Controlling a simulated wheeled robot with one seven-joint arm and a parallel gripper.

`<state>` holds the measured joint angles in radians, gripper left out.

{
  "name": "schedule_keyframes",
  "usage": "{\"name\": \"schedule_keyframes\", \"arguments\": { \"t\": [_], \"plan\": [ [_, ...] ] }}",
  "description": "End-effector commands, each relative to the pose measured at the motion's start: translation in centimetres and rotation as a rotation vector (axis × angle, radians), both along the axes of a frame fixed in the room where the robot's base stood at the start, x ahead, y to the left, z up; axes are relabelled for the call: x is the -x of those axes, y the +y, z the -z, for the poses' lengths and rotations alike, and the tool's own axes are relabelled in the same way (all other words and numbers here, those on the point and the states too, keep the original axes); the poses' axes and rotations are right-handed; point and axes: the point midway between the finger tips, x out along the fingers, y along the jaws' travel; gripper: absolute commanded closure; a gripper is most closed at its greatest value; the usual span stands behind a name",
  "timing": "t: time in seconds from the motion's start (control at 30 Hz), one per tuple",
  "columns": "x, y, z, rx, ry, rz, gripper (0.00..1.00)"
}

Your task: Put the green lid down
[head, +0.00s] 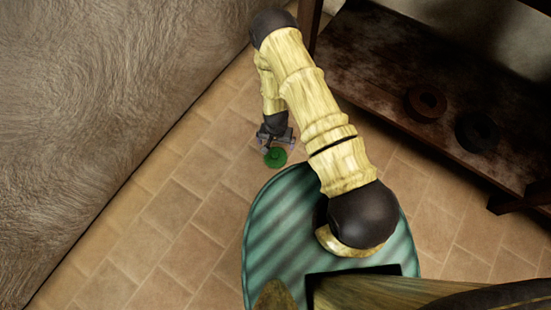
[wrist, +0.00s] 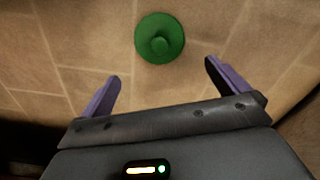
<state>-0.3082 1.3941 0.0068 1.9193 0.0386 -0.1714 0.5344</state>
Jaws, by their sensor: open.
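The green lid (wrist: 172,30) is a round disc with a small knob (wrist: 160,44) in its middle. In the wrist view it lies flat on the tiled floor, knob up, beyond my fingertips. It also shows in the head view (head: 275,158), just below my gripper (head: 275,136). My gripper (wrist: 160,70) is open, with its two purple fingers spread wide to either side of the lid and nothing between them. The lid appears apart from both fingers.
A dark wooden shelf (head: 400,85) stands at the right, with a reddish-brown ring (head: 425,103) and a black ring (head: 477,132) on it. A rough plaster wall (head: 100,110) rises on the left. The tiled floor (head: 165,230) between is clear.

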Motion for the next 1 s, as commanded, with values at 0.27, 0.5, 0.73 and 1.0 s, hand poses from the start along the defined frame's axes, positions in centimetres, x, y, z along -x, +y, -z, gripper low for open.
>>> {"name": "schedule_keyframes", "arguments": {
  "t": [0.27,0.5,0.73,1.0],
  "plan": [
    [0.1,0.0,4.7,0.000,0.000,-0.001,0.00],
    [0.0,0.0,5.0,0.000,-0.001,0.000,0.00],
    [0.1,0.0,5.3,0.000,0.000,-0.001,0.00],
    [0.6,0.2,8.1,0.000,0.000,-0.003,0.00]
  ]
}}
